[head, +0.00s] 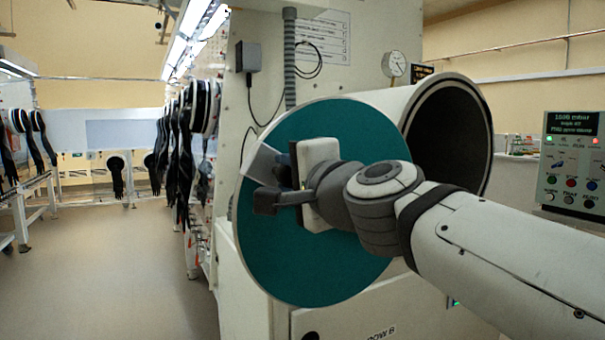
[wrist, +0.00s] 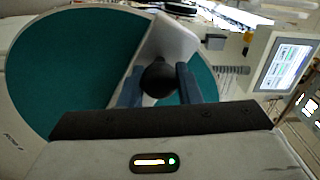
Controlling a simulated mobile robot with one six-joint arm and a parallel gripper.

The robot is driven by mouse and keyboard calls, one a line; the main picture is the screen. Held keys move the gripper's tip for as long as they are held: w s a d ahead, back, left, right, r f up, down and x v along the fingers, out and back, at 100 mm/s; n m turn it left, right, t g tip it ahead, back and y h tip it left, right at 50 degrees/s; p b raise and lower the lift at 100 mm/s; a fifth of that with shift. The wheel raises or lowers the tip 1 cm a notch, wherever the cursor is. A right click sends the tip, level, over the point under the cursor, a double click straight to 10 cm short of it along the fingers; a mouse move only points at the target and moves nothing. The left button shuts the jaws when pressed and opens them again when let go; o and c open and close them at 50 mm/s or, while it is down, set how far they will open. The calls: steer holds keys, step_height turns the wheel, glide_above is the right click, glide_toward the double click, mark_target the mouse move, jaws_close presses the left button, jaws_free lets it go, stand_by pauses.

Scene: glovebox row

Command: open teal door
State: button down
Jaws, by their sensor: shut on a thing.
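The teal door (head: 330,265) is a large round disc with a pale rim. It stands swung away from the dark round mouth (head: 455,130) of the white cylindrical port, with its teal face toward the head camera. A pale grey bar (head: 262,165) crosses the door; it also shows in the wrist view (wrist: 172,45). A black ball knob (wrist: 158,77) sits on this bar. My gripper (head: 270,190) is at the door's left part, with its two blue-grey fingers (wrist: 158,88) shut around the knob.
A white cabinet wall (head: 370,50) with a gauge (head: 394,64) and cables stands behind the door. A control panel (head: 572,165) is at the right. Black gloves (head: 185,130) hang along the row at the left. The floor (head: 110,270) at the left is clear.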

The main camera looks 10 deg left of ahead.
steer(key=shift+r, duration=0.15)
steer(key=c, duration=1.2)
jaws_free()
steer(key=shift+s+a, duration=0.1)
steer(key=shift+s, duration=0.05)
steer(key=shift+c, duration=0.2)
steer(key=shift+o, duration=1)
steer(key=shift+r, duration=0.15)
step_height(320, 180, up, 8)
steer(key=p, duration=0.7)
steer(key=shift+r+p, duration=0.25)
steer(key=shift+p, duration=0.15)
steer(key=shift+r+p, duration=0.55)
steer(key=shift+r, duration=0.05)
steer(key=shift+f, duration=0.1)
